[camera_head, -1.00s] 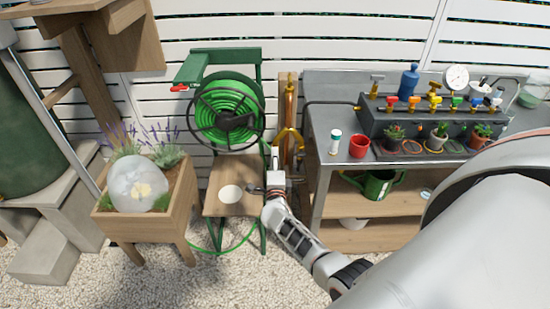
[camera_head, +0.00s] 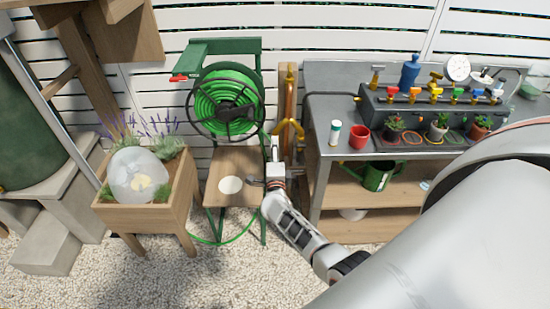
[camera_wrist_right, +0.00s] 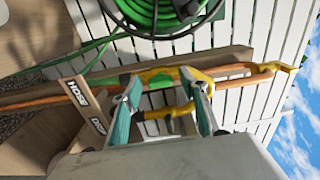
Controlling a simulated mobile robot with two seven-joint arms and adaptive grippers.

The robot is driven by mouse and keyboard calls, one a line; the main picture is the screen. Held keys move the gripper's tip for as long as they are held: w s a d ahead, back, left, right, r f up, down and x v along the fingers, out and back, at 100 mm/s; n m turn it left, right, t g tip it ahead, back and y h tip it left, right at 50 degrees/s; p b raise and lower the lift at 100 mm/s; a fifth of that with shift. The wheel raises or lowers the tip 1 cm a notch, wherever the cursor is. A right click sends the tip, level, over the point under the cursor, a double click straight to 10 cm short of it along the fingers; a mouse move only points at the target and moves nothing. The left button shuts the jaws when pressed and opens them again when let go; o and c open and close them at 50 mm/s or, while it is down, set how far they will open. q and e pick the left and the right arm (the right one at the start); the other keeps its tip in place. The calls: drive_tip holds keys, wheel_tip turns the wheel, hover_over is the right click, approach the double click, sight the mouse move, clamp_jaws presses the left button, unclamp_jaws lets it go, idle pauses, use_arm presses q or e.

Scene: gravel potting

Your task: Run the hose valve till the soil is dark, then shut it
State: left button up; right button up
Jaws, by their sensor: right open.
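My right gripper (camera_head: 275,152) is in front of the pipe post beside the hose reel, and its two fingers (camera_wrist_right: 165,112) are open in the right wrist view. Yellow valve parts (camera_wrist_right: 187,76) lie at and between the fingertips, on a copper pipe; contact is unclear. In the head view the yellow valve (camera_head: 289,129) is just beyond the gripper. The green hose (camera_head: 222,97) is coiled on its reel. A wooden planter (camera_head: 148,220) with lavender stands at left; a clear globe covers much of its top, so the soil's darkness cannot be judged. My left gripper is not in view.
A wooden stand (camera_head: 222,160) with a white disc (camera_head: 230,185) is left of the gripper. A grey bench (camera_head: 345,158) with a red cup (camera_head: 359,137), small pots and coloured taps stands at right. A label reading HOSE (camera_wrist_right: 76,91) is near the pipe. Gravel covers the ground.

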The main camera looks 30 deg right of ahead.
drive_tip(key=v, duration=1.1)
drive_tip(key=shift+s, duration=0.35)
idle(2.6)
drive_tip(key=c, duration=0.5)
